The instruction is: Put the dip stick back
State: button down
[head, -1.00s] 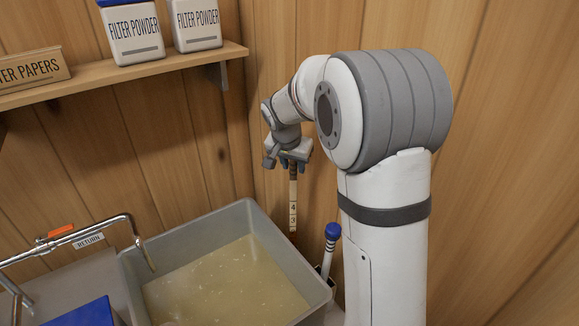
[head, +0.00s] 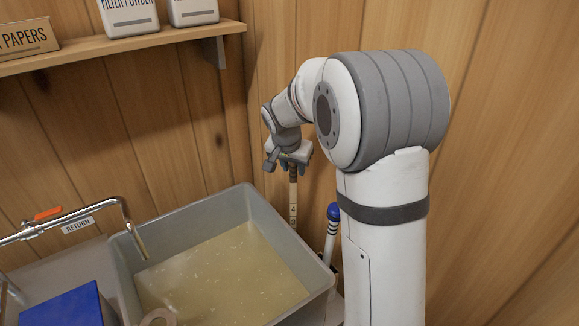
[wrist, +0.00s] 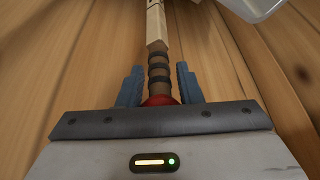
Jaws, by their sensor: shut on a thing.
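The dip stick (head: 293,200) is a slim pale wooden stick with dark number marks. It hangs upright below my gripper (head: 291,160) in the head view. In the wrist view, my gripper (wrist: 159,88) has its blue fingers shut on the dip stick's dark-ringed grip, with a red end close to the palm. The pale shaft of the dip stick (wrist: 156,25) runs away from the fingers. In the head view its lower end comes down at the outer right rim of the grey tank (head: 316,277), and I cannot tell whether it touches.
The tank holds cloudy yellowish liquid. A blue-capped striped tool (head: 332,230) stands close right of the dip stick. A return pipe (head: 90,210) with an orange handle reaches over the tank's left. A blue box (head: 70,308) stands lower left. A shelf (head: 120,52) holds containers.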

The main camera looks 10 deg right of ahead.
aim_at(291, 180)
jog(key=shift+f, duration=0.65)
jog(key=shift+f+b, duration=2.75)
jog(key=shift+f, duration=0.1)
jog(key=c, duration=0.9)
grip_release()
jog(key=shift+r, duration=0.1)
jog(key=shift+o, duration=0.3)
jog(key=o, duration=0.6)
jog(key=shift+w, duration=0.1)
jog(key=shift+c, duration=0.2)
